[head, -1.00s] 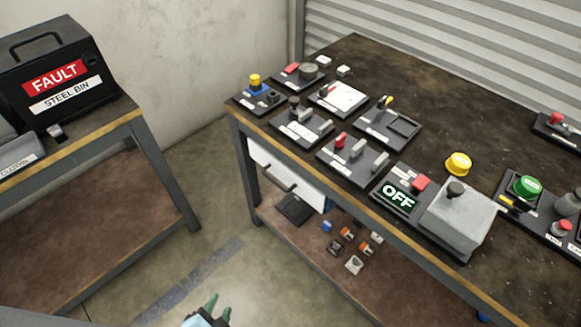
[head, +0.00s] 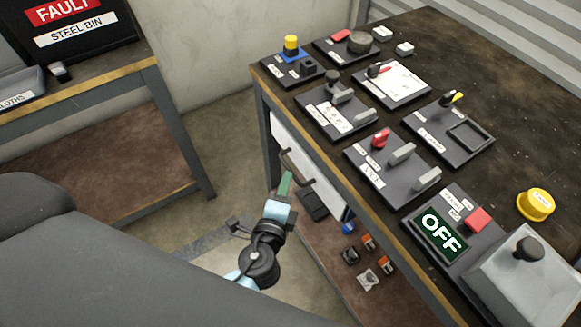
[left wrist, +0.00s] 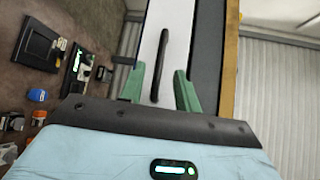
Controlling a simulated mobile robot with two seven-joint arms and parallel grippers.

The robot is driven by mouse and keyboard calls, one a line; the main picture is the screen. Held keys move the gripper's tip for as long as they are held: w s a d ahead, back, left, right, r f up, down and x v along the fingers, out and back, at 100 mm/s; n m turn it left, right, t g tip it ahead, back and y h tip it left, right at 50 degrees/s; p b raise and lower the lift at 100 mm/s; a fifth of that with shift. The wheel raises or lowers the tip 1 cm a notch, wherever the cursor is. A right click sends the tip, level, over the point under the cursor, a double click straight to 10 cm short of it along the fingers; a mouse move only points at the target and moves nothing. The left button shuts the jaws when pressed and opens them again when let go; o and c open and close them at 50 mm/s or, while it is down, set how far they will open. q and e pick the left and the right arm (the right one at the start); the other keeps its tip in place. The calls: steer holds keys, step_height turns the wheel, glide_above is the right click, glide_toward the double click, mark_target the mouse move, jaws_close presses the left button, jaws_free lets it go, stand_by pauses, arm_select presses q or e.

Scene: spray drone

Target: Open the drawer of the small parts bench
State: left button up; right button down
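The small parts bench (head: 395,235) stands on the right with a dark worn top. Its white drawer front (head: 330,192) sits under the edge of the top and looks closed. A dark bar handle (head: 297,168) is on the drawer front. My left gripper (head: 285,185) has green fingers and is right by the handle. In the left wrist view, the left gripper (left wrist: 159,69) is open, with the handle (left wrist: 161,60) between its two fingers on the picture. I cannot tell whether either finger touches it. My right gripper is out of view.
The bench top carries several dark panels with switches, including one with an OFF display (head: 441,235). Loose parts (head: 368,278) lie on the lower shelf. A second bench (head: 150,63) with a FAULT steel bin (head: 75,45) stands left. Open floor lies between the benches.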

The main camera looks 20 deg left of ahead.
mark_target(290, 168)
arm_select(q)
steer(key=w, duration=0.4)
steer(key=w+f, duration=0.1)
steer(key=shift+w+a, duration=0.4)
jaws_close()
